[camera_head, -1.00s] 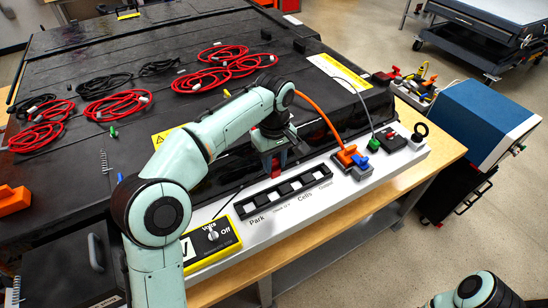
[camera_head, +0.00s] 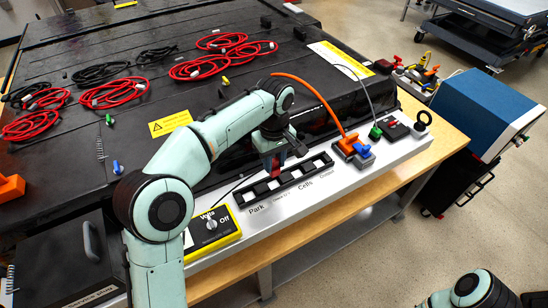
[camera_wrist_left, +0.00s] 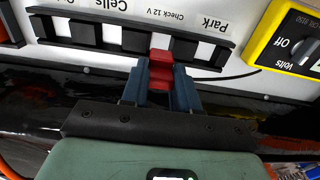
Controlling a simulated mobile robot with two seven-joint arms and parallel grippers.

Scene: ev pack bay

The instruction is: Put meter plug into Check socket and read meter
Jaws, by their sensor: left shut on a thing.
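My left gripper (camera_head: 274,164) is shut on a red plug (camera_wrist_left: 160,66), held between its blue fingers (camera_wrist_left: 160,92). The plug is at the near edge of the black socket strip (camera_head: 284,180), by the "Check 12 V" label (camera_wrist_left: 165,17) in the wrist view. It overlaps the strip there; I cannot tell whether it is inside a socket. The strip also carries Park, Cells and Output labels. The yellow meter (camera_head: 210,233) with its Volts/Off knob stands left of the strip in the head view. Its readout is hidden behind my left arm. My right gripper is out of view.
An orange plug (camera_head: 350,140) with its cable and a green plug (camera_head: 376,132) stand on the white panel (camera_head: 400,150) to the right. Red and black cable coils (camera_head: 115,92) lie on the black pack. A blue-topped box (camera_head: 490,105) stands beyond the bench.

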